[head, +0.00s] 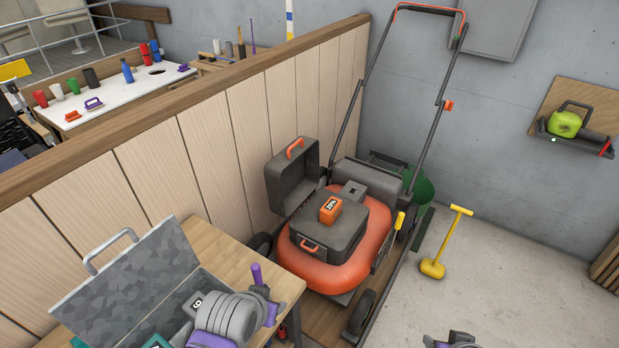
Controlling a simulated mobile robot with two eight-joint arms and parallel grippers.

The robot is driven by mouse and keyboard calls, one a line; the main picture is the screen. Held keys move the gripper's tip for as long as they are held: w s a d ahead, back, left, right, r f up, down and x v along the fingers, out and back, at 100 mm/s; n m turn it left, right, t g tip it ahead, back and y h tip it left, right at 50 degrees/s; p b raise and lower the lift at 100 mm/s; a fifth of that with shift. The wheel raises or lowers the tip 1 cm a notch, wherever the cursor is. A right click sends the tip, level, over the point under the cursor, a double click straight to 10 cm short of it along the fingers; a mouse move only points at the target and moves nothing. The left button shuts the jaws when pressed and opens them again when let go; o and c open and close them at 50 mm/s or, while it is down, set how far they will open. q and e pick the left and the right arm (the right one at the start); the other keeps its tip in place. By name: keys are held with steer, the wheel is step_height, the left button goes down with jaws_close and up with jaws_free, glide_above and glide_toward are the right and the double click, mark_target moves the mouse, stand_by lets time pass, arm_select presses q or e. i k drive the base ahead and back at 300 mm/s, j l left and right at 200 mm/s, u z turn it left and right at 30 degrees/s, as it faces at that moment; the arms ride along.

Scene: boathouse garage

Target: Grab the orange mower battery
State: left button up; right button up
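The orange mower battery (330,209), a small block with dark lettering on its side, sits on top of a dark grey case (340,240) with an orange handle. The case rests on the orange deck of the lawn mower (300,268). My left gripper (263,290), with purple parts, is at the lower left over the wooden bench, in front of the mower and apart from the battery. My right gripper (455,341) is cut off by the bottom edge, right of the mower. The fingers of both are too unclear to tell open from shut.
An open grey metal toolbox (128,285) stands on the wooden bench (205,243). The mower's handle (440,95) rises behind. A yellow T-handled tool (446,243) stands on open floor at right. A plank partition runs left.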

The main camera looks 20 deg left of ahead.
mark_target(330, 211)
steer(key=i+l, duration=0.35)
steer(key=l, duration=0.15)
steer(key=i+l+u, duration=0.15)
steer(key=u, duration=0.25)
steer(key=l+u, duration=0.45)
steer(key=j+u, duration=0.1)
steer(key=u, duration=0.8)
steer(key=i+l, duration=0.05)
